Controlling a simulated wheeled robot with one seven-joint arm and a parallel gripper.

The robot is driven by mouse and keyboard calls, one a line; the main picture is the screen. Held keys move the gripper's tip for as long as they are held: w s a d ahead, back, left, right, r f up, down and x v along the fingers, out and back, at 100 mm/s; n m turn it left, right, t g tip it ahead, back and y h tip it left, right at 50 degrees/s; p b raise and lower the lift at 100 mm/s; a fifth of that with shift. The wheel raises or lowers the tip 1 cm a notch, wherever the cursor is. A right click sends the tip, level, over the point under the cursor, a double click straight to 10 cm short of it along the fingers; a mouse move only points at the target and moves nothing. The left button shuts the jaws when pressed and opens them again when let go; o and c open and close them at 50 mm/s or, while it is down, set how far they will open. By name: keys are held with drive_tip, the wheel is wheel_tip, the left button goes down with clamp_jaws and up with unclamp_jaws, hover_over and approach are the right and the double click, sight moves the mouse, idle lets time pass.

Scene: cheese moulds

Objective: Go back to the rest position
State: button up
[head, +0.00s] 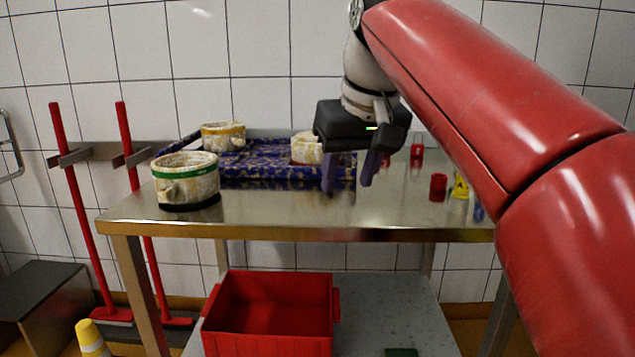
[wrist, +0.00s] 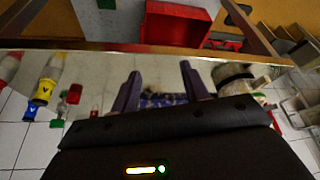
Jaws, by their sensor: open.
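My gripper (head: 348,180) is open and empty above the steel table (head: 285,220), in front of the right end of a blue patterned tray (head: 262,172). Its two purple fingers also show in the wrist view (wrist: 160,80), apart with nothing between them. A worn white mould with a green band (head: 170,186) stands on the table left of the tray. A yellow-banded mould (head: 223,140) and a red-banded mould (head: 304,150) are at the tray; the red-banded one is partly hidden behind my gripper.
A red crate (head: 268,315) sits on the lower shelf (head: 385,305). Small red items (head: 438,187) and a yellow item (head: 460,187) stand on the table's right. The table's front middle is clear.

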drive_tip(key=s+d+f+m, duration=0.1)
drive_tip(key=s+d+f, duration=0.2)
drive_tip(key=f, duration=0.6)
drive_tip(key=s+d+f+m+h, duration=0.1)
drive_tip(key=s+d+f, duration=0.3)
drive_tip(key=s+f, duration=0.4)
drive_tip(key=s+d+f+m+t, duration=0.1)
drive_tip(key=s+d+f, duration=0.3)
drive_tip(key=f, duration=0.7)
drive_tip(key=shift+s+m+h, duration=0.3)
drive_tip(key=shift+s+m, duration=0.2)
drive_tip(key=shift+s, duration=0.35)
drive_tip(key=shift+c, duration=0.7)
drive_tip(key=shift+d, duration=0.1)
drive_tip(key=shift+c, duration=0.3)
